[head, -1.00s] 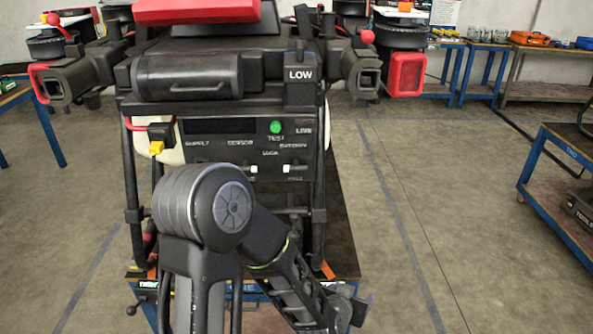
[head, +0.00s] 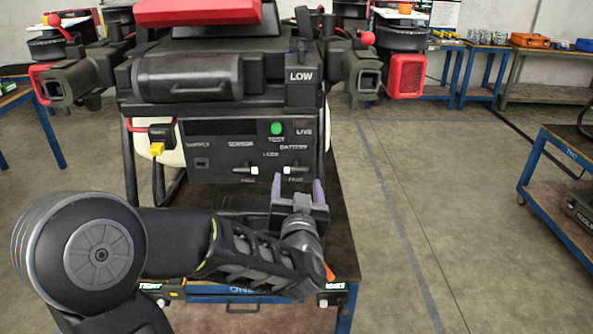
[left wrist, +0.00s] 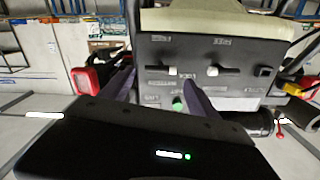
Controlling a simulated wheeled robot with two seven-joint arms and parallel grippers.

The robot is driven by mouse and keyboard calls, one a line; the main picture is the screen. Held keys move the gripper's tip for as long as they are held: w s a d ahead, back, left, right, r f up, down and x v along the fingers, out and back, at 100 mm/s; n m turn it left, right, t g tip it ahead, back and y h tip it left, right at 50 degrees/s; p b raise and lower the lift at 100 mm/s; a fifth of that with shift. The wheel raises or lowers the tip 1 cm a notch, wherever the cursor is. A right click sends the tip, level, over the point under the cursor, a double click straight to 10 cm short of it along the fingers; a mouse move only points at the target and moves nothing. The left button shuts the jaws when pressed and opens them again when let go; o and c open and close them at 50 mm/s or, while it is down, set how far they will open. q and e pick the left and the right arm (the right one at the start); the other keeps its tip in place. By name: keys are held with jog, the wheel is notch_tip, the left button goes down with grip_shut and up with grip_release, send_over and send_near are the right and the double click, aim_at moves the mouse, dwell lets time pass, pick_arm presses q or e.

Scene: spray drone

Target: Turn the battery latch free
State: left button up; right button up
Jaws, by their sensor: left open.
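The battery latch (head: 297,169) is a small horizontal lever with a white tip on the drone's dark front panel, below the word BATTERY. It also shows in the left wrist view (left wrist: 163,70), where the panel appears upside down. A similar sensor latch (head: 246,170) sits to its left in the head view. My left gripper (head: 298,190) is open, its purple fingers pointing at the panel just below and in front of the battery latch. In the left wrist view the fingers (left wrist: 157,90) frame the latch area with nothing between them. My right gripper is out of view.
The spray drone (head: 190,78) stands on a blue-framed table (head: 345,245). A green test button (head: 276,128) and a yellow plug (head: 157,147) are on its front. A blue cart (head: 555,170) stands at the right, with clear floor between.

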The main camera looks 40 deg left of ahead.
aim_at(297, 172)
pick_arm(q)
jog(key=x, duration=0.6)
jog(key=shift+w+a+p, duration=0.1)
jog(key=shift+w+p, duration=0.05)
jog(key=shift+p, duration=0.25)
jog(key=c, duration=1.3)
